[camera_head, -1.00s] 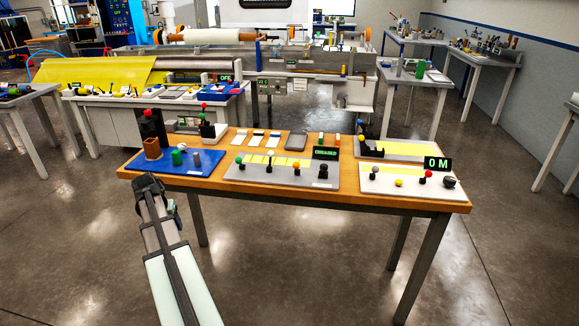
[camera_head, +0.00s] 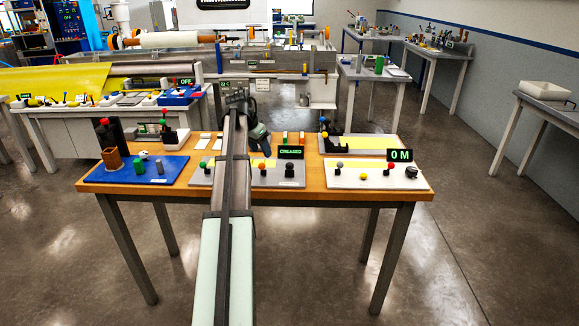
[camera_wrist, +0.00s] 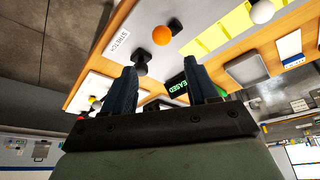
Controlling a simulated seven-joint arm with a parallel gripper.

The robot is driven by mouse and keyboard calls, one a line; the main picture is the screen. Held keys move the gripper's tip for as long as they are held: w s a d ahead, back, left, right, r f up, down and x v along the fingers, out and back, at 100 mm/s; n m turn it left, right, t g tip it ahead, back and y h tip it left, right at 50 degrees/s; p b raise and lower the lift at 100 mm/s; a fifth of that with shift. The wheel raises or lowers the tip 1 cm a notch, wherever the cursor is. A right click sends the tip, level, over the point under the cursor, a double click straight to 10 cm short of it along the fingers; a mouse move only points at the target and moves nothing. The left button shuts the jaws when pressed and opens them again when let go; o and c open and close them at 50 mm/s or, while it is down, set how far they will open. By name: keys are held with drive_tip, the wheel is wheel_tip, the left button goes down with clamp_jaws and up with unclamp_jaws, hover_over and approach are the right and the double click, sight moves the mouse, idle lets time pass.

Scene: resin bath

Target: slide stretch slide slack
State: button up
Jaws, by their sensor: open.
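A grey panel (camera_head: 272,182) with a yellow strip stands mid-table, partly hidden by my arm. It has a green-topped lever (camera_head: 203,165), an orange-topped lever (camera_head: 262,166) and a black knob (camera_head: 289,168); its sign (camera_head: 291,152) reads CREASED. In the wrist view a label (camera_wrist: 117,41) reads STRETCH, beside the black knob (camera_wrist: 140,63) and the orange ball (camera_wrist: 162,35). My gripper (camera_wrist: 162,76) is open and empty over the table, its left finger near the black knob and its right near the sign. It touches nothing that I can make out. No slack label is legible.
A white panel (camera_head: 350,182) at right has several coloured levers, a black knob and a 0 M display (camera_head: 400,155). A grey panel (camera_head: 330,143) with a black bracket stands behind.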

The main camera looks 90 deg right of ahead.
drive_tip(key=m, duration=0.1)
approach(289, 164)
wheel_tip(289, 164, up, 3)
drive_tip(key=w, duration=0.2)
drive_tip(key=shift+g, duration=0.3)
drive_tip(key=x, duration=1.4)
drive_tip(key=shift+s+a, duration=0.3)
drive_tip(key=shift+a, duration=0.15)
drive_tip(key=shift+c, duration=0.3)
